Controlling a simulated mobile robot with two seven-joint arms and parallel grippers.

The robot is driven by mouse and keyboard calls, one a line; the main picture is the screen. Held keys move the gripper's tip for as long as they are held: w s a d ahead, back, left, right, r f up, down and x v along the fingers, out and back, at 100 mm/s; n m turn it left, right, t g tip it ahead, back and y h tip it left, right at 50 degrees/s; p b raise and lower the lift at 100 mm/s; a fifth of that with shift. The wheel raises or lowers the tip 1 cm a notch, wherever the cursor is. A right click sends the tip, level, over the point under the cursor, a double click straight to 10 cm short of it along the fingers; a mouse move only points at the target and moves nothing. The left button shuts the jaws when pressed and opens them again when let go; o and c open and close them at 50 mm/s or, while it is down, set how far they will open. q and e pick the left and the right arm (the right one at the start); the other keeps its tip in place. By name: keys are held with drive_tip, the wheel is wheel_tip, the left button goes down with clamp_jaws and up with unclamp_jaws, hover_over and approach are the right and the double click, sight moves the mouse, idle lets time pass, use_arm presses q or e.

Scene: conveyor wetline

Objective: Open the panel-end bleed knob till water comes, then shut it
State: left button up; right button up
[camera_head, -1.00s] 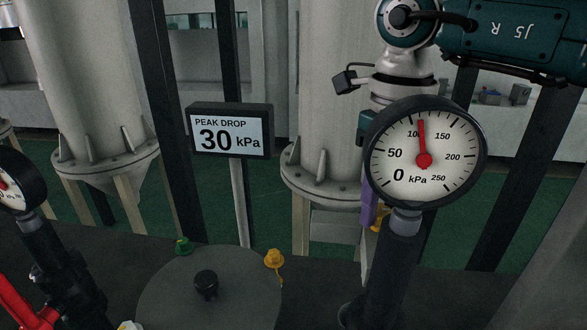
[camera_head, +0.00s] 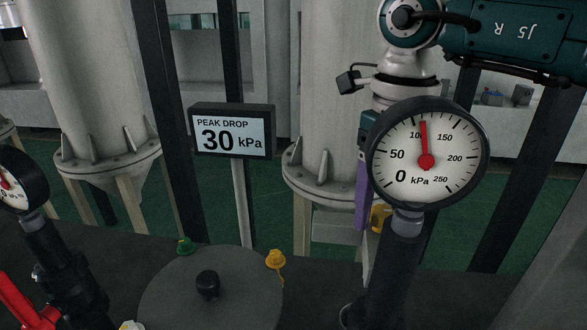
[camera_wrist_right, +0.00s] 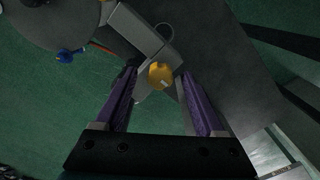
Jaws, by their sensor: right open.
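My right gripper (camera_head: 362,200) hangs mostly behind the right pressure gauge in the head view, with a purple finger showing. In the right wrist view the gripper (camera_wrist_right: 159,76) is open, its two purple fingers apart. A yellow knob (camera_wrist_right: 160,75) lies between their tips in that picture; I cannot tell whether they touch it. A yellow part beside the finger in the head view (camera_head: 381,217) looks like this knob, partly hidden by the gauge. Which knob is the panel-end one is not marked. I see no water. My left gripper is out of view.
The right gauge (camera_head: 427,153) reads just above 100 kPa. A sign (camera_head: 231,132) says PEAK DROP 30 kPa. A round lid (camera_head: 165,292) has a yellow cap (camera_head: 275,260) and green cap (camera_head: 185,245) at its edge. A blue knob (camera_wrist_right: 66,56) shows in the wrist view.

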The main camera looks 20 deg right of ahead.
sight(381, 210)
wheel_tip(381, 210, up, 10)
drive_tip(key=b, duration=0.1)
drive_tip(key=shift+b, duration=0.3)
idle(0.3)
drive_tip(key=shift+a, duration=0.1)
